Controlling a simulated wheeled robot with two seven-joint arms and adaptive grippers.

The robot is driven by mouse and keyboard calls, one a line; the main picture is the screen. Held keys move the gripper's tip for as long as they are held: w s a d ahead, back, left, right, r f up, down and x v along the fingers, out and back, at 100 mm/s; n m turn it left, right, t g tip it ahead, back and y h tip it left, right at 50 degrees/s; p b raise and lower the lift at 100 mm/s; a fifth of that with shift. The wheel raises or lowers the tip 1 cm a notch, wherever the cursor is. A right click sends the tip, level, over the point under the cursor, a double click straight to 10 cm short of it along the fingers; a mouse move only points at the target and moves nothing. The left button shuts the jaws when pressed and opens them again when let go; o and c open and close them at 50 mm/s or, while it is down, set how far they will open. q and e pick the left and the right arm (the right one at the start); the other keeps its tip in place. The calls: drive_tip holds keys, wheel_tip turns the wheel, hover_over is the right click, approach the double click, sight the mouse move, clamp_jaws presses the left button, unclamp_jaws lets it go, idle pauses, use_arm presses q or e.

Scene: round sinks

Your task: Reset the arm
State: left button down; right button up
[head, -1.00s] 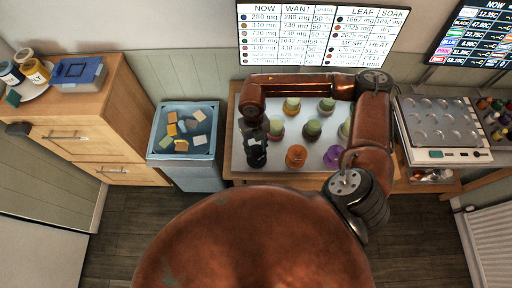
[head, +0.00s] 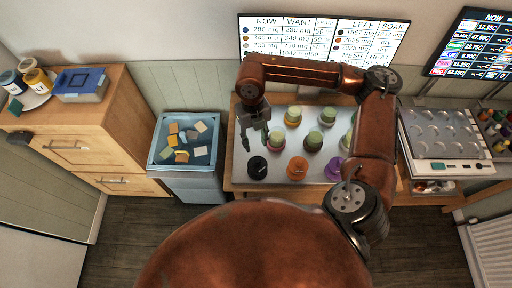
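My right arm reaches in from the right and bends left over a pale tray (head: 312,112). Its gripper (head: 257,146) points down at the tray's left end, just behind a black round piece (head: 257,168). Its two fingers look apart, with nothing visible between them. The black piece rests on the tray, and its top is clear of the fingers in this view. My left gripper is not in view.
Several green-topped round pieces, an orange piece (head: 297,168) and a purple piece (head: 333,168) stand on the tray. A blue bin (head: 160,150) with sponge-like blocks is left. A device with round wells (head: 440,135) is right. Screens (head: 318,38) hang behind.

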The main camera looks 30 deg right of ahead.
drive_tip(key=shift+r, duration=0.2)
drive_tip(key=shift+r, duration=0.1)
idle(0.4)
